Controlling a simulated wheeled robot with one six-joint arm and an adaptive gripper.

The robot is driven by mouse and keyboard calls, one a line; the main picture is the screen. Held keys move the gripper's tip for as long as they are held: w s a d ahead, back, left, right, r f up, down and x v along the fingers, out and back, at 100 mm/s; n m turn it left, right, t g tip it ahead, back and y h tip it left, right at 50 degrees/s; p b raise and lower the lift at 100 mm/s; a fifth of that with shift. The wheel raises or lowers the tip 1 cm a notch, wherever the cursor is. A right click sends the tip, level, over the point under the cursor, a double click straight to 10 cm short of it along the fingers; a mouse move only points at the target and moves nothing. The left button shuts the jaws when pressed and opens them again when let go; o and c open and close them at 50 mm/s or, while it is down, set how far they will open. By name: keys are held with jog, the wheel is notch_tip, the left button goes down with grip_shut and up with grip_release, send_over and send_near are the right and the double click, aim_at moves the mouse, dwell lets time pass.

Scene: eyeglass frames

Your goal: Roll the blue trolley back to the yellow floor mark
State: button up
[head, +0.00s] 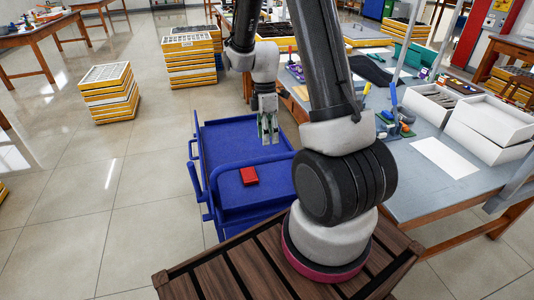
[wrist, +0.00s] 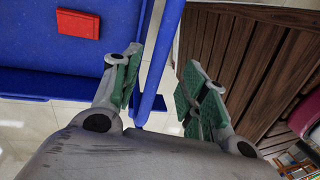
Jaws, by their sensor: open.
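The blue trolley (head: 226,132) stands on the tiled floor in the middle of the head view, beside the workbench. It has a flat deck and a blue rail handle at its near end. My gripper (head: 269,138) hangs over the trolley, pointing down. In the wrist view my gripper (wrist: 158,80) is open, with green finger pads. A blue bar of the trolley (wrist: 155,70) runs through the gap between the fingers, nearer the left one; I cannot tell whether it touches. I cannot make out a yellow floor mark in either view.
A red box (head: 249,176) lies on the trolley; it also shows in the wrist view (wrist: 78,23). The workbench (head: 425,195) with white trays is close on the right. Stacked yellow-edged trays (head: 108,92) stand at the back left.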

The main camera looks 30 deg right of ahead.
jog(key=f, duration=0.2)
jog(key=s+f, duration=0.1)
jog(key=f, duration=0.4)
jog(key=shift+s+a+f, duration=0.2)
jog(key=shift+s+f, duration=0.1)
jog(key=shift+c, duration=0.4)
grip_shut()
